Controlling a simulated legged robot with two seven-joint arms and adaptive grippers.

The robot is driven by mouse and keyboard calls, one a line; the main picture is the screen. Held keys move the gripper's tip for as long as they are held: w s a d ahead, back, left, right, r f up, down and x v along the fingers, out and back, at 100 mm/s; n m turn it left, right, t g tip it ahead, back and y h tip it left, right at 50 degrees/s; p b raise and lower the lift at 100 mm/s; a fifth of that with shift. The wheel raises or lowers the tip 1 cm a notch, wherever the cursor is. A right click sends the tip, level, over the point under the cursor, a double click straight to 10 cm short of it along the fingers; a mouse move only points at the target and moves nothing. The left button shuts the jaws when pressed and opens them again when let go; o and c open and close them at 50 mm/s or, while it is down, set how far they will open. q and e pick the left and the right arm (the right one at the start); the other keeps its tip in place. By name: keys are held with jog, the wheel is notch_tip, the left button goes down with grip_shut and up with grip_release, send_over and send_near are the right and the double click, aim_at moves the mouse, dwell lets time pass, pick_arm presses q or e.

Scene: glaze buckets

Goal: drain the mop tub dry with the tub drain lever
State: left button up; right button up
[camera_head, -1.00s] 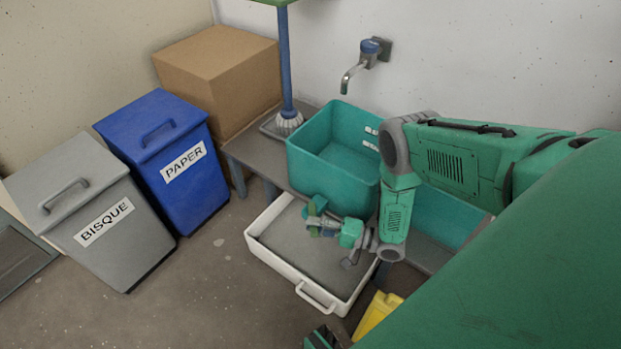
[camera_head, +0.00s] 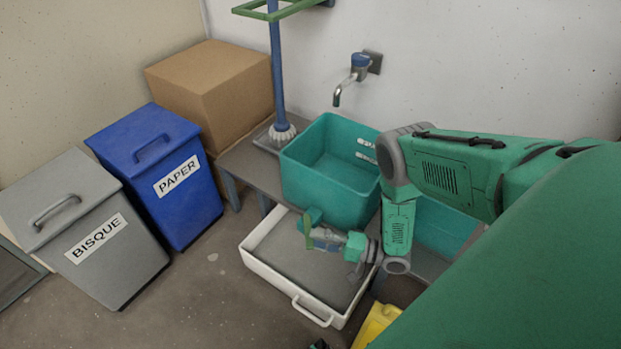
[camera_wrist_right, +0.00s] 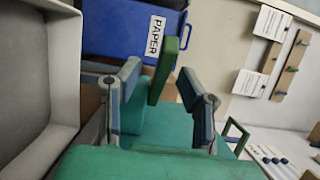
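The teal mop tub (camera_head: 325,185) stands on the low bench under the tap. Its inside looks darker low down; I cannot tell the water level. My right gripper (camera_head: 318,238) is in front of the tub, above the white tray. In the right wrist view its two fingers (camera_wrist_right: 160,98) are apart. A green flat bar (camera_wrist_right: 163,72), which looks like the tub drain lever, shows between them, with gaps visible on both sides. In the head view the gripper and lever blend together and contact is unclear.
The white tray (camera_head: 263,268) lies on the floor before the bench (camera_head: 238,157). A tap (camera_head: 343,88) is above the tub and a mop (camera_head: 279,90) stands behind it. Blue PAPER (camera_head: 150,150) and grey BISQUE (camera_head: 62,205) bins and a carton (camera_head: 215,85) stand left. A yellow object (camera_head: 377,325) is near the front.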

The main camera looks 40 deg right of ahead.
jog(key=v, duration=1)
jog(key=shift+f, duration=0.15)
